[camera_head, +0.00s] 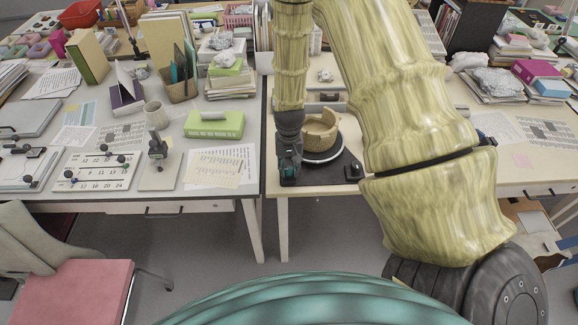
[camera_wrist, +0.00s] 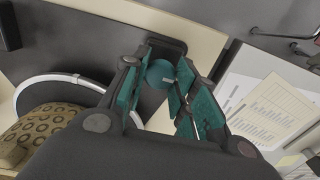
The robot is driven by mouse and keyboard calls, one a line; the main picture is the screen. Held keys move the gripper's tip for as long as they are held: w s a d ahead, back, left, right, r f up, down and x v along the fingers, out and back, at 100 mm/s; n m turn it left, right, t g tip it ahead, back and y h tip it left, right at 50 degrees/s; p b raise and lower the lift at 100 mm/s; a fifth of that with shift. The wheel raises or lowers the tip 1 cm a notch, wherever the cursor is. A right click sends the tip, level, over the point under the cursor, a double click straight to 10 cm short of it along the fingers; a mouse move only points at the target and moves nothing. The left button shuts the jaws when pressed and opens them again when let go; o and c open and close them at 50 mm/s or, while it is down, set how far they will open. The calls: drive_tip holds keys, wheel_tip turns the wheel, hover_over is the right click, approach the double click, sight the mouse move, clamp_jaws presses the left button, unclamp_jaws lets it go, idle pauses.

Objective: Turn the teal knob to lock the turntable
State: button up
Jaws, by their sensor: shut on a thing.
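The teal knob (camera_wrist: 161,73) sits on the dark base board of the turntable, between my fingertips in the wrist view. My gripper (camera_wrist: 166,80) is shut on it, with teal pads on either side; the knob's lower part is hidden. In the head view my gripper (camera_head: 289,172) points down at the left front corner of the base board (camera_head: 325,175), and hides the knob there. The turntable (camera_head: 325,157) is a dark disc with a pale rim (camera_wrist: 62,78). A tan, broken-edged pot (camera_head: 321,132) stands on it; its patterned wall (camera_wrist: 45,130) shows at the wrist view's lower left.
A small dark block (camera_head: 352,171) sits at the base board's right front. Printed sheets (camera_head: 222,166) and a green box (camera_head: 214,124) lie on the left table. My arm hides part of the right table. A pink chair (camera_head: 75,292) stands at front left.

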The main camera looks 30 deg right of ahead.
sight(289, 169)
idle(0.5)
drive_tip(key=o, duration=1.1)
drive_tip(key=shift+c, duration=0.2)
drive_tip(key=shift+r, duration=0.1)
wheel_tip(289, 169, up, 12)
drive_tip(key=s+a+f+n, duration=0.1)
drive_tip(key=s+a+f, duration=0.2)
drive_tip(key=s+f, duration=0.35)
drive_tip(key=s+a+f+n, duration=0.2)
drive_tip(key=s+a+f, duration=0.15)
drive_tip(key=f, duration=0.55)
drive_tip(key=s+a+f+n, duration=0.1)
drive_tip(key=s+a+f, duration=0.3)
drive_tip(key=s, duration=0.5)
drive_tip(key=s+a+f+n, duration=0.2)
drive_tip(key=s+f, duration=0.3)
drive_tip(key=s, duration=0.5)
drive_tip(key=shift+a+f, duration=0.3)
drive_tip(key=shift+a, duration=0.6)
